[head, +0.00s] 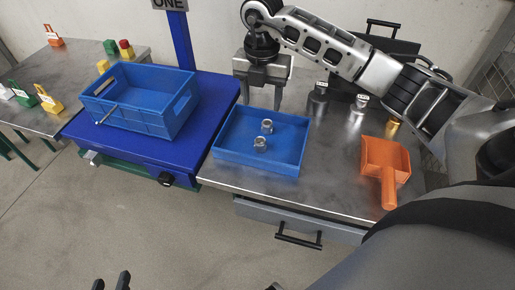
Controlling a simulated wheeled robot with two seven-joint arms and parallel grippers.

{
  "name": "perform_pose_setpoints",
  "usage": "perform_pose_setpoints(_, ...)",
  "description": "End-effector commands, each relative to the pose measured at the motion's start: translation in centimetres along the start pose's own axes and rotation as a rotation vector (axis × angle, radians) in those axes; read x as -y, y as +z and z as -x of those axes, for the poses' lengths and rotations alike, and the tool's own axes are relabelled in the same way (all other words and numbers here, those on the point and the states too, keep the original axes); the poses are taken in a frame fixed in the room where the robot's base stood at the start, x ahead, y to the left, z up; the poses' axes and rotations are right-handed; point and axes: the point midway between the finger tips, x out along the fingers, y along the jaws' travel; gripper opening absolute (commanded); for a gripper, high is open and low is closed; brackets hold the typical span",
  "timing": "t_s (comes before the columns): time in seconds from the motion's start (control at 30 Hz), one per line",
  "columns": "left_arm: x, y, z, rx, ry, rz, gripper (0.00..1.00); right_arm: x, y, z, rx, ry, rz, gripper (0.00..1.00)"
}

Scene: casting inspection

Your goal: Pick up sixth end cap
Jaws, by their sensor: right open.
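Two small metal end caps, one (267,127) behind the other (260,145), stand close together in the shallow blue tray (229,155) on the metal table. My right gripper (265,108) points down above the back edge of the tray area, fingers apart and empty. It is behind the two caps and apart from them. My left gripper (111,283) shows only dark fingertips at the bottom edge, far from the tray; whether it is open is unclear.
A deep blue crate (150,121) stands on a blue cart left of the tray; its floor is partly hidden. An orange scoop (387,165) lies on the right of the table. Metal cylinders (318,97) (358,104) stand behind. A side table (30,118) holds coloured items.

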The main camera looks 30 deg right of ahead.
Motion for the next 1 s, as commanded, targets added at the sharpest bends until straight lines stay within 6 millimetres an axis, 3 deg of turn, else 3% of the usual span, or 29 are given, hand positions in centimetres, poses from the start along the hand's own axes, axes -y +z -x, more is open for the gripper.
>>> perform_pose_setpoints(0.4,0.1,0.5,-0.3,-0.008,0.0,-0.002,0.36,-0.1,-0.2,-8.4,-0.006,-0.001,0.003,0.56)
perform_pose_setpoints(0.67,0.0,0.7,-0.4,-0.003,0.002,-0.001,0.36,-0.1,-0.1,-10.4,-0.005,0.001,0.006,0.56)
perform_pose_setpoints(1.0,-0.2,1.7,-1.4,0.016,0.016,0.002,0.36,-0.3,0.2,-14.9,-0.006,0.0,0.005,0.56)
